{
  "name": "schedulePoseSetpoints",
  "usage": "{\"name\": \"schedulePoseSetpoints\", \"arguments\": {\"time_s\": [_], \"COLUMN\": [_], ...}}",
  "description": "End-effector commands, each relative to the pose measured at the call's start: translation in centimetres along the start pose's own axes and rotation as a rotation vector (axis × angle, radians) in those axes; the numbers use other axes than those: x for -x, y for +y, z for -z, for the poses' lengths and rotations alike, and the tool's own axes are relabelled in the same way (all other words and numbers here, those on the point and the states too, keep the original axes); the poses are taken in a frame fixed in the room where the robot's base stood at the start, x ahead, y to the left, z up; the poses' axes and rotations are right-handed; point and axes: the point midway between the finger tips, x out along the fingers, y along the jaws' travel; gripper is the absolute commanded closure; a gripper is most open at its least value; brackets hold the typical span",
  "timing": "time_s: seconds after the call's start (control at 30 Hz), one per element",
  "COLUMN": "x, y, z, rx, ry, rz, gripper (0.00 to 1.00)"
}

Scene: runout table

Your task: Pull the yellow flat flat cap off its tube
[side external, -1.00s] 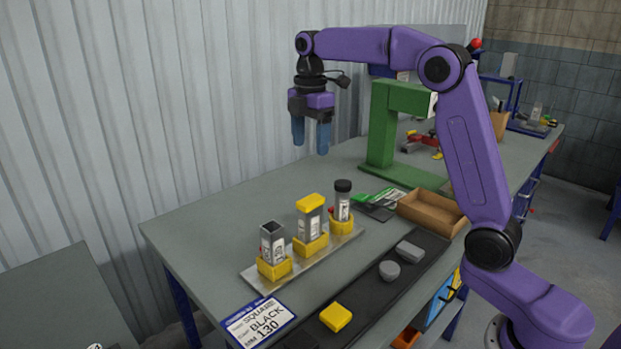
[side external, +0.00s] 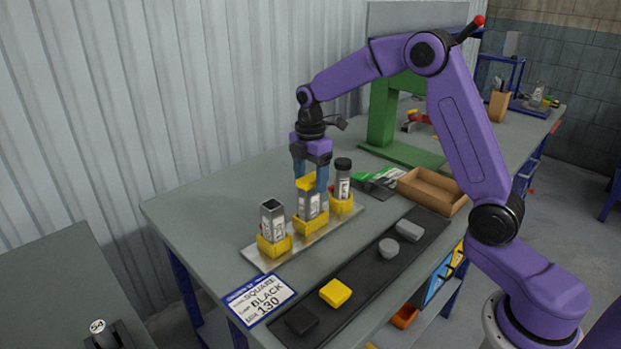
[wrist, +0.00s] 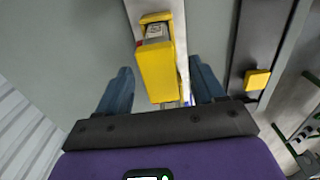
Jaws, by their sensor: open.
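The yellow flat cap (side external: 306,183) sits on top of the middle grey square tube (side external: 309,204), which stands upright in a yellow holder (side external: 312,222) on a metal plate. My gripper (side external: 310,180) is open and points down over this tube, with its blue fingers at the level of the cap. In the wrist view the yellow cap (wrist: 157,72) lies between the two spread fingers (wrist: 160,92), with a visible gap to each finger. The gripper hides part of the cap in the side view.
An uncapped square tube (side external: 271,222) stands left of it and a black-capped round tube (side external: 342,180) close on the right. A dark strip (side external: 370,275) in front holds loose caps. A cardboard tray (side external: 432,190) and a green frame (side external: 380,120) stand farther right.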

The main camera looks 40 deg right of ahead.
Motion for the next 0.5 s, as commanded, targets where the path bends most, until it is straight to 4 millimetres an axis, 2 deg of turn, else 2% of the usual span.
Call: {"name": "schedulePoseSetpoints", "arguments": {"time_s": [0.4,0.47,0.5], "x": [-0.64,-0.64,-0.63], "y": [-0.01,0.00,-0.01], "z": [-0.01,0.00,0.00], "rx": [0.000,0.000,0.000], "ry": [0.000,0.000,0.000], "rz": [-0.001,-0.001,-0.001], "gripper": [0.32,0.51,0.64]}}
